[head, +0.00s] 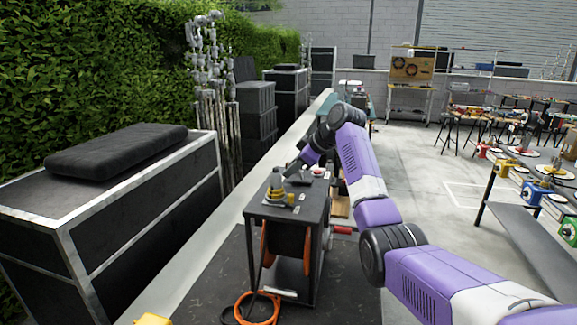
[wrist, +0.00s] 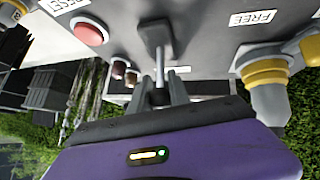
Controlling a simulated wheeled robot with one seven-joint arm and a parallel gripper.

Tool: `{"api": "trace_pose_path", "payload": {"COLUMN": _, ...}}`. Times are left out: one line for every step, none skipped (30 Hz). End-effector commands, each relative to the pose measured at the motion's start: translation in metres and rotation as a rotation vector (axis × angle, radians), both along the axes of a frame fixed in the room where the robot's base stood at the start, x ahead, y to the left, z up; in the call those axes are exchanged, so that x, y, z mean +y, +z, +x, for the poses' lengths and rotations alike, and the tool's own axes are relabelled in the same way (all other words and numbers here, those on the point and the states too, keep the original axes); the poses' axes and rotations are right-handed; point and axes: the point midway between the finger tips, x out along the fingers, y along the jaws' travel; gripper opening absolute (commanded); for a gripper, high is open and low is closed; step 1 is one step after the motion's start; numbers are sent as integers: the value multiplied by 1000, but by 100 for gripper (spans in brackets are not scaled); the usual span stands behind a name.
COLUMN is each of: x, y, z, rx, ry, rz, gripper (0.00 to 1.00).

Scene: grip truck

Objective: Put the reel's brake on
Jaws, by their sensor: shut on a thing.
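The reel stand (head: 318,211) has a dark box top with a control panel and an orange reel (head: 265,243) below. In the wrist view a grey metal lever (wrist: 157,38) comes out of a slot in the panel. A label reading FREE (wrist: 252,18) is to its right; a smaller label beside the lever is unreadable. My gripper (wrist: 160,88) is shut on the lever's end, with one finger on each side. In the head view my gripper (head: 292,168) is at the far side of the stand's top, its fingers too small to make out.
A red button (wrist: 89,34) and a yellow-and-grey fitting (wrist: 268,78) flank the lever. Orange cable (head: 258,308) lies coiled on the dark mat before the stand. A black case (head: 110,215) stands left, a bench (head: 530,220) right. Floor between stand and bench is clear.

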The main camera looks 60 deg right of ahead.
Motion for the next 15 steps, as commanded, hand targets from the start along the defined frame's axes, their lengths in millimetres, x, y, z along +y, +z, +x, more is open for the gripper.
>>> {"api": "trace_pose_path", "payload": {"x": 0, "y": 1, "z": 1, "rx": 19, "ry": 1, "rz": -5, "gripper": 0}}
{"api": "trace_pose_path", "payload": {"x": 0, "y": 0, "z": 1, "rx": 29, "ry": 1, "rz": -10, "gripper": 0}}
{"api": "trace_pose_path", "payload": {"x": 0, "y": 0, "z": 2, "rx": 39, "ry": 2, "rz": -14, "gripper": 0}}
{"api": "trace_pose_path", "payload": {"x": 1, "y": -1, "z": 2, "rx": 46, "ry": 2, "rz": -16, "gripper": 0}}
{"api": "trace_pose_path", "payload": {"x": 1, "y": -1, "z": 3, "rx": 52, "ry": 1, "rz": -18, "gripper": 0}}
{"api": "trace_pose_path", "payload": {"x": 1, "y": -2, "z": 3, "rx": 59, "ry": 1, "rz": -21, "gripper": 0}}
{"api": "trace_pose_path", "payload": {"x": 1, "y": -2, "z": 3, "rx": 64, "ry": 1, "rz": -22, "gripper": 0}}
{"api": "trace_pose_path", "payload": {"x": 1, "y": -3, "z": 3, "rx": 67, "ry": 1, "rz": -24, "gripper": 0}}
{"api": "trace_pose_path", "payload": {"x": 1, "y": -3, "z": 3, "rx": 71, "ry": 1, "rz": -25, "gripper": 0}}
{"api": "trace_pose_path", "payload": {"x": 1, "y": -4, "z": 3, "rx": 72, "ry": 0, "rz": -26, "gripper": 0}}
{"api": "trace_pose_path", "payload": {"x": 1, "y": -4, "z": 3, "rx": 74, "ry": 1, "rz": -25, "gripper": 0}}
{"api": "trace_pose_path", "payload": {"x": 1, "y": -4, "z": 3, "rx": 75, "ry": 1, "rz": -26, "gripper": 0}}
{"api": "trace_pose_path", "payload": {"x": 1, "y": -4, "z": 3, "rx": 75, "ry": 1, "rz": -26, "gripper": 0}}
{"api": "trace_pose_path", "payload": {"x": 1, "y": -4, "z": 4, "rx": 76, "ry": 1, "rz": -26, "gripper": 0}}
{"api": "trace_pose_path", "payload": {"x": 1, "y": -4, "z": 4, "rx": 76, "ry": 1, "rz": -26, "gripper": 0}}
